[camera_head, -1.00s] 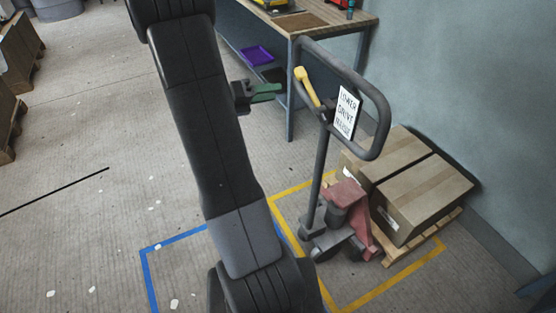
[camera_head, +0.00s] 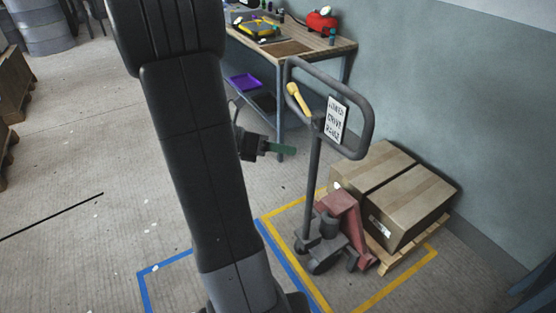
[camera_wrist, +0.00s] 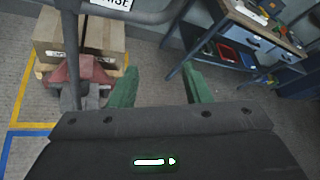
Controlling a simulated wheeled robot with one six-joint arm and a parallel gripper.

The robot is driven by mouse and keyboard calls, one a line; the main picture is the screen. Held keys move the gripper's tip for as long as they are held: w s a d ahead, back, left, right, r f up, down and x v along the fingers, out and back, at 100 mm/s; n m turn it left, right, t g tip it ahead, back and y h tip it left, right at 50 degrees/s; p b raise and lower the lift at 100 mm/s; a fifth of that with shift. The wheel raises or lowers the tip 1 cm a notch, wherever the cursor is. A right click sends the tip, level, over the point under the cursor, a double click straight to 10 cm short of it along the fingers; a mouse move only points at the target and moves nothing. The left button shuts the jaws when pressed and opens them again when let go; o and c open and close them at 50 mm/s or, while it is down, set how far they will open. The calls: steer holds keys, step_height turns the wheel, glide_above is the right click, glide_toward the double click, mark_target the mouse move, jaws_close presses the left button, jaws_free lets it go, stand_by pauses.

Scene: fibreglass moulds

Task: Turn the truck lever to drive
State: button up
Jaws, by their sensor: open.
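The pallet truck (camera_head: 327,245) stands upright at the right, with a dark loop handle (camera_head: 366,110) on its post. The yellow lever (camera_head: 298,99) is on the left of the handle, tilted up and left, beside a white label plate (camera_head: 337,120) reading lower, drive, raise. My gripper (camera_head: 287,150), with green fingers, is left of the truck's post, lower than the lever and apart from it. In the wrist view my gripper (camera_wrist: 160,86) is open with nothing between its fingers; the handle bar (camera_wrist: 150,16) crosses the top left, and the lever is out of view.
Two cardboard boxes (camera_head: 410,205) lie on a wooden pallet (camera_head: 405,252) behind the truck, against the wall. A workbench (camera_head: 340,45) with tools stands at the back. Yellow and blue tape (camera_head: 165,265) marks the floor. The floor at left is mostly clear.

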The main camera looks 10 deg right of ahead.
steer(key=shift+s+f+m, duration=0.1)
steer(key=shift+s+m, duration=0.2)
steer(key=shift+s, duration=0.45)
steer(key=shift+w, duration=0.1)
